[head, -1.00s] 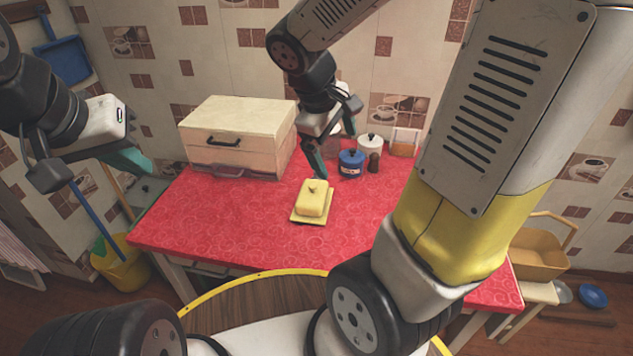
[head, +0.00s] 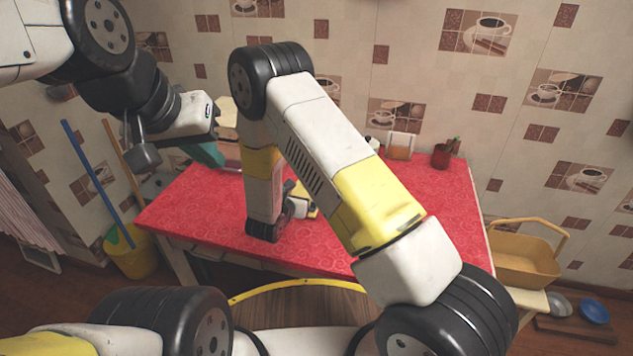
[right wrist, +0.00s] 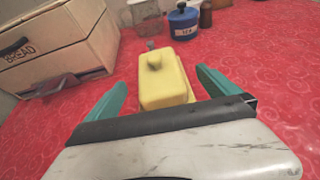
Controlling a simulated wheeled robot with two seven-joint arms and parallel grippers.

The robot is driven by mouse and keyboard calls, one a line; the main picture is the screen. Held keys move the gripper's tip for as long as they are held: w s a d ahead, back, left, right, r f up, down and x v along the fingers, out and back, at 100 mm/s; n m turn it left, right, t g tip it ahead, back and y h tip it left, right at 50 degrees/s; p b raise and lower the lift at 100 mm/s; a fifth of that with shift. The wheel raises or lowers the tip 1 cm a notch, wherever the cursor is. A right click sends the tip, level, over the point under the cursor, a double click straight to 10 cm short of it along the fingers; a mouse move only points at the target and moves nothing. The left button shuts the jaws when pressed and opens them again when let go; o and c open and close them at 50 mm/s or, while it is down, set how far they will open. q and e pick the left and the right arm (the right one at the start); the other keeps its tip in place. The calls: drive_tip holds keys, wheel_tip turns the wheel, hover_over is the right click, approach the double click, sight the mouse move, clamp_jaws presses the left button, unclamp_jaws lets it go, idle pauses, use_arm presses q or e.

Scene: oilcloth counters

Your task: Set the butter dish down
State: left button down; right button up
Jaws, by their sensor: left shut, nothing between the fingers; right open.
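The yellow butter dish (right wrist: 168,84) with its knobbed lid sits on the red table, between the teal fingers of my right gripper (right wrist: 160,77) in the right wrist view. Those fingers are open and stand apart from its sides. In the head view my right arm hides most of the dish; only a yellow edge (head: 311,212) shows beside the right gripper (head: 301,196). My left gripper (head: 208,154) is shut and empty, above the table's left back part.
The bread box (right wrist: 50,48) stands left of the dish. A blue pot (right wrist: 183,22) and a brown shaker (right wrist: 206,14) stand behind it. The right part of the red tabletop (head: 440,205) is clear.

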sight(304, 190)
drive_tip(key=shift+a+f+n, duration=0.2)
drive_tip(key=shift+f+n, duration=0.1)
drive_tip(key=shift+f, duration=0.15)
drive_tip(key=shift+w+d+f, duration=0.1)
drive_tip(key=shift+w+f, duration=0.05)
drive_tip(key=shift+w, duration=0.05)
drive_tip(key=x, duration=0.7)
drive_tip(key=shift+w, duration=0.15)
drive_tip(key=shift+c, duration=0.4)
drive_tip(key=shift+r, duration=0.2)
drive_tip(key=c, duration=1.8)
drive_tip(key=shift+c, duration=1)
drive_tip(key=shift+r, duration=0.2)
